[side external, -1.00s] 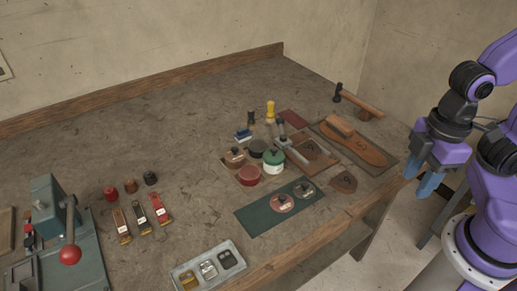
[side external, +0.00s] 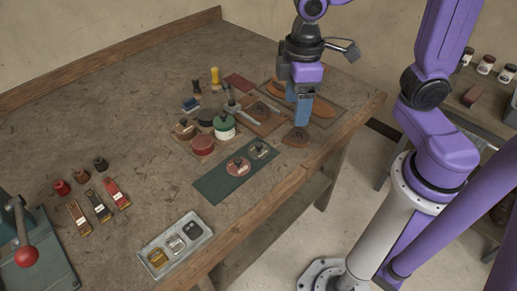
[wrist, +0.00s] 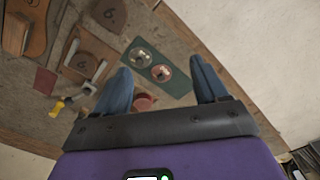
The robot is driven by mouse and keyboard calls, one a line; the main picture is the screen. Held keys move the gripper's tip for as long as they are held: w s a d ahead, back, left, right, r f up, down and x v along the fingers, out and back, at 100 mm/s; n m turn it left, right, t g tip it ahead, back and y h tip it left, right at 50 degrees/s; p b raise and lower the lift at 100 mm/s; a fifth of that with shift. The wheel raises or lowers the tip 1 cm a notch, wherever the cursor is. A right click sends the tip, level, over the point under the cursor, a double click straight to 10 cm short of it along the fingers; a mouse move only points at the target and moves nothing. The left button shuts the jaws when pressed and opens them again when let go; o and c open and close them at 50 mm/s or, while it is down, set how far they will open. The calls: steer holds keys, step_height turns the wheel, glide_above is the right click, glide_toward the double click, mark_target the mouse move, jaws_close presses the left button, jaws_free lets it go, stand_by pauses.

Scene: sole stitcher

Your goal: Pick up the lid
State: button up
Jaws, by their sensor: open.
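Two round lids with small knobs lie on a dark green mat (side external: 222,187): a reddish lid (side external: 238,166) and a grey lid (side external: 259,151). In the wrist view the grey lid (wrist: 141,57) and the reddish lid (wrist: 161,72) show beyond and between my fingertips. My gripper (side external: 303,122) is open and empty, with its blue fingers pointing down, above the bench behind and right of the mat. An open red tin (side external: 203,145) stands behind the mat; it is partly visible between the fingers in the wrist view (wrist: 144,102).
A green tin (side external: 224,126), a dark tin (side external: 206,118) and a brown tin (side external: 185,129) stand beside the red tin. A hammer (side external: 232,102) and leather pieces lie near my gripper. A metal tray (side external: 176,245) sits at the front edge.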

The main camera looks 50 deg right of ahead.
steer(key=m, duration=0.1)
glide_above(259, 144)
steer(key=s, duration=0.1)
steer(key=w+f, duration=0.1)
step_height(259, 144, down, 17)
steer(key=shift+f, duration=0.2)
stand_by(0.4)
steer(key=c, duration=0.7)
